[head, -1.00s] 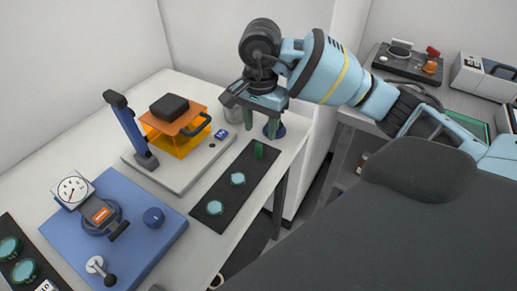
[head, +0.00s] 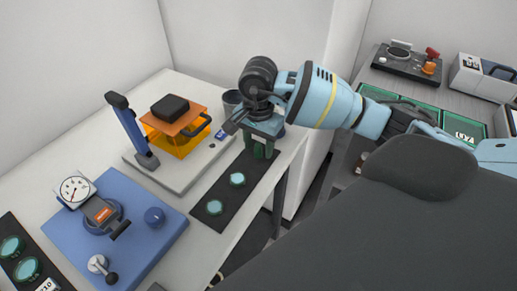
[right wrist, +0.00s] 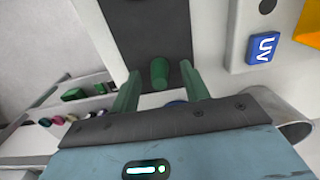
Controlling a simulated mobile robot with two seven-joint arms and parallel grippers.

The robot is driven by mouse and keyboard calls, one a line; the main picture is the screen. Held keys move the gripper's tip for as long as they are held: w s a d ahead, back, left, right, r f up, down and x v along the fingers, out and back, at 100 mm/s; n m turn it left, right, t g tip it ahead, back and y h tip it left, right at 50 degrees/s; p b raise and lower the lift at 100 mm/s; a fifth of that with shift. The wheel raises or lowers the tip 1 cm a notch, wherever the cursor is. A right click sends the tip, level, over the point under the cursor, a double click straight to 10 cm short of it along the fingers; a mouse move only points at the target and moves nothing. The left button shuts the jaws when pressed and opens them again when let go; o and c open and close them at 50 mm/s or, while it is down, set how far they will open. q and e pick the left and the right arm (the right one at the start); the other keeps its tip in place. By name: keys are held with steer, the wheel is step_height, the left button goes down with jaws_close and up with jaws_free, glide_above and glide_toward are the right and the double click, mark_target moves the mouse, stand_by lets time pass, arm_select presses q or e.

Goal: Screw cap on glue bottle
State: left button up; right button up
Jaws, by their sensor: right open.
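My right gripper (head: 260,149) is open, pointing down over the far end of a black mat (head: 221,203). In the right wrist view, its two green fingers (right wrist: 160,88) stand on either side of a small green cylinder (right wrist: 160,73) on the mat, with gaps on both sides. I cannot tell whether this cylinder is the cap or the glue bottle. A dark blue round thing (head: 281,132) shows partly behind the gripper; its blue edge also shows low between the fingers in the wrist view. My left gripper is not in view.
A grey base (head: 180,186) with an orange shield (head: 178,120) and a blue UV label (right wrist: 262,48) stands left of the mat. A blue gauge stand (head: 150,250) is at front left.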

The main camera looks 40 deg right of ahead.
mark_target(259, 145)
steer(key=shift+c, duration=0.4)
jaws_close()
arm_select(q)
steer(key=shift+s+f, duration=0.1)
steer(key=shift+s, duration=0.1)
arm_select(e)
steer(key=shift+r, duration=0.15)
steer(key=shift+r, duration=0.2)
steer(key=r, duration=0.2)
steer(key=shift+s+r, duration=0.25)
steer(key=shift+r, duration=0.15)
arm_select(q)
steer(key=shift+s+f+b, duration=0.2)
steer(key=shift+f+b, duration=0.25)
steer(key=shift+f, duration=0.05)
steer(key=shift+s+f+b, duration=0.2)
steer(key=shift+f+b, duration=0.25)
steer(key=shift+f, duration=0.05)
arm_select(e)
steer(key=s+a+r, duration=0.1)
steer(key=s, duration=1.4)
steer(key=shift+s+a+r, duration=0.15)
steer(key=shift+s+r, duration=0.05)
steer(key=shift+s, duration=0.05)
